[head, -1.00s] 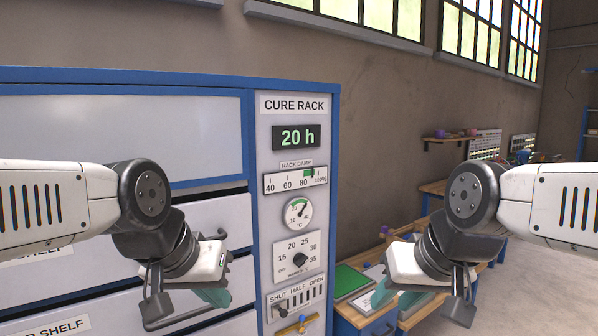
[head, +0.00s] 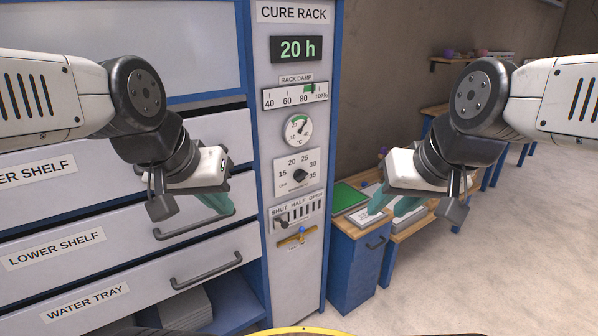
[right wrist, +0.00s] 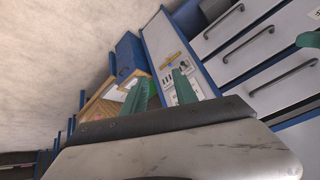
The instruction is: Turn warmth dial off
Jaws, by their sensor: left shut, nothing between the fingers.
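The warmth dial (head: 298,176) is a dark round knob on a white plate on the cure rack's control panel. Numbers from 15 to 35 ring it, with an off mark at lower left. Its pointer seems to face upper right, near 30, but it is small. My left gripper (head: 222,203) is shut and empty, left of the panel in front of the drawers, apart from the dial. My right gripper (head: 392,205) is right of the panel, away from the dial. Its green fingers (right wrist: 160,88) stand apart with nothing between them in the right wrist view.
Above the dial are a round gauge (head: 298,130), a rack damp scale (head: 295,96) and a 20 h display (head: 297,49). Below are a shut-half-open slider (head: 298,214) and a brass valve handle (head: 296,236). Drawer handles (head: 207,270) stick out at left. A blue cabinet (head: 352,270) stands right.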

